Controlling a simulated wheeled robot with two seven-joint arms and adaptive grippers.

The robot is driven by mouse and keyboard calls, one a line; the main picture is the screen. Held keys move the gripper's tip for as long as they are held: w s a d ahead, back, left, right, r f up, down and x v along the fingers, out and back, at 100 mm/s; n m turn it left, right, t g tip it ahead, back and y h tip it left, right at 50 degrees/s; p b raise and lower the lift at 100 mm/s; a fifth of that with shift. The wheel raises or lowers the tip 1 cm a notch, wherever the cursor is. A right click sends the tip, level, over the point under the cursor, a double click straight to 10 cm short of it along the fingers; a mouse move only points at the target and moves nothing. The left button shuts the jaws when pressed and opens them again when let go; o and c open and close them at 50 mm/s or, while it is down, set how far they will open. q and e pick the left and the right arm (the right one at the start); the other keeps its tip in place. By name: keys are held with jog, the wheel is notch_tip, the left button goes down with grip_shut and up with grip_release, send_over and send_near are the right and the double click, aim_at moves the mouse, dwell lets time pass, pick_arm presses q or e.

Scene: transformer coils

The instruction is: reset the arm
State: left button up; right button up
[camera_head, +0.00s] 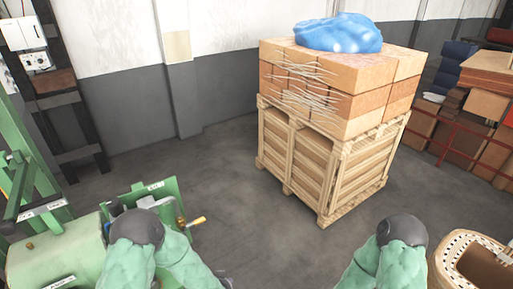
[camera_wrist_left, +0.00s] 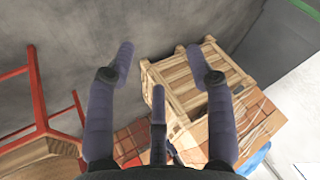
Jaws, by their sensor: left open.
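My left gripper (camera_wrist_left: 159,56) shows in the left wrist view with its purple-grey fingers spread apart and nothing between them. Beyond the fingers is the wooden crate, well apart from them as far as I can tell. In the head view, green-sleeved parts of my two arms with dark joints show along the bottom edge, left and right. Neither gripper shows in the head view, and my right gripper is in neither view.
A wooden crate (camera_head: 319,167) bears stacked cartons (camera_head: 349,110) and a blue plastic bundle (camera_head: 338,33). A green machine (camera_head: 58,254) stands at the left, a wicker basket (camera_head: 444,263) at the lower right. Red-railed shelving (camera_head: 449,145) is at the right. The middle floor is clear.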

pick_arm(q)
jog(key=s+d+f+n+g+h+b, duration=0.3)
jog(key=s+f+n+g+h+b, duration=0.2)
jog(key=s+f+b, duration=0.9)
jog(key=shift+s+f+n+g+b, duration=0.3)
jog(key=shift+s+f+n+g, duration=0.4)
jog(key=shift+s+f+n, duration=1.65)
jog(key=shift+s+f+m, duration=0.25)
jog(key=shift+f+m, duration=0.2)
jog(key=shift+f, duration=0.15)
jog(key=shift+s+f+m, duration=0.2)
jog(key=shift+f+m, duration=0.2)
jog(key=shift+f, duration=0.15)
